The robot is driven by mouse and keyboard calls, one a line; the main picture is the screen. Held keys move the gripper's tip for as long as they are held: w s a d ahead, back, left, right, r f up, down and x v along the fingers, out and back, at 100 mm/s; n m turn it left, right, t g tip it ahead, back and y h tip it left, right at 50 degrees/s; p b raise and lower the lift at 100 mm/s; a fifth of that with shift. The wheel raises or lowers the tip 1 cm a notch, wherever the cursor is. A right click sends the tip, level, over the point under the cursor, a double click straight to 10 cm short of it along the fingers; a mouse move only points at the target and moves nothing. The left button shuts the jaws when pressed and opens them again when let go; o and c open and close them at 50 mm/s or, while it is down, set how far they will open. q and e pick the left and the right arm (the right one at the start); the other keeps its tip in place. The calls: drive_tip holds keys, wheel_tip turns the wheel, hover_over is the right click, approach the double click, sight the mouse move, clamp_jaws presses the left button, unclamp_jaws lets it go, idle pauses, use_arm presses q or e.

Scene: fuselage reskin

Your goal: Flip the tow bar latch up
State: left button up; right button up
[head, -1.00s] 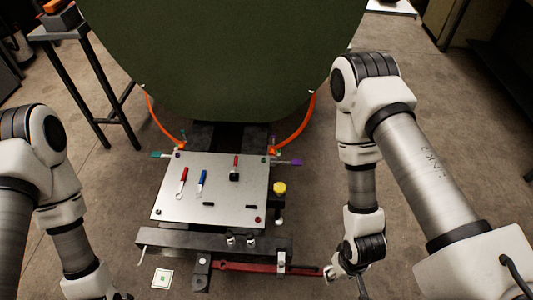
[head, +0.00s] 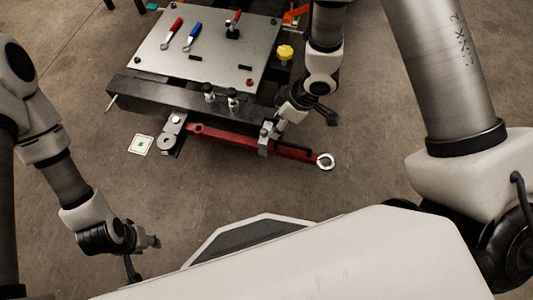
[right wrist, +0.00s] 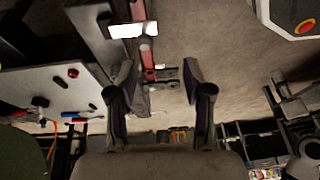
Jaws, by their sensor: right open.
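The red tow bar (head: 225,138) runs from a grey pivot bracket (head: 172,130) on the left to a metal ring (head: 325,161) on the right. A silver latch bracket (head: 265,139) straddles the bar right of its middle; it looks bright in the right wrist view (right wrist: 133,30). My right gripper (head: 304,122) is open, just right of and above the latch bracket. In its wrist view the fingers (right wrist: 160,90) are apart, with part of the red bar (right wrist: 147,62) beyond them. I cannot tell whether it touches the latch. My left gripper (head: 146,256) is open and empty, low over the floor.
A dark beam (head: 170,95) with small knobs lies behind the bar. A silver panel (head: 215,50) with red and blue handled tools and a yellow knob (head: 285,52) is further back. A square marker (head: 141,145) lies on the floor. Floor in front is clear.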

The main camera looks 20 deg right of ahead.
sight(265, 131)
drive_tip(key=shift+t, duration=0.3)
drive_tip(key=b+x, duration=0.2)
drive_tip(key=x, duration=0.1)
drive_tip(key=w+b+x, duration=0.1)
drive_tip(key=b+x, duration=0.1)
drive_tip(key=x, duration=0.1)
drive_tip(key=d+b+x, duration=0.1)
drive_tip(key=b+x, duration=0.1)
drive_tip(key=x, duration=0.2)
drive_tip(key=shift+w, duration=0.4)
drive_tip(key=shift+w+a+f+b, duration=0.15)
drive_tip(key=shift+a+f+b, duration=0.1)
drive_tip(key=shift+f+b, duration=0.1)
use_arm(q)
wheel_tip(265, 131, down, 10)
drive_tip(key=shift+r, duration=0.15)
use_arm(e)
drive_tip(key=shift+r, duration=0.1)
use_arm(q)
drive_tip(key=shift+w, duration=0.1)
use_arm(e)
drive_tip(key=shift+c, duration=0.4)
clamp_jaws()
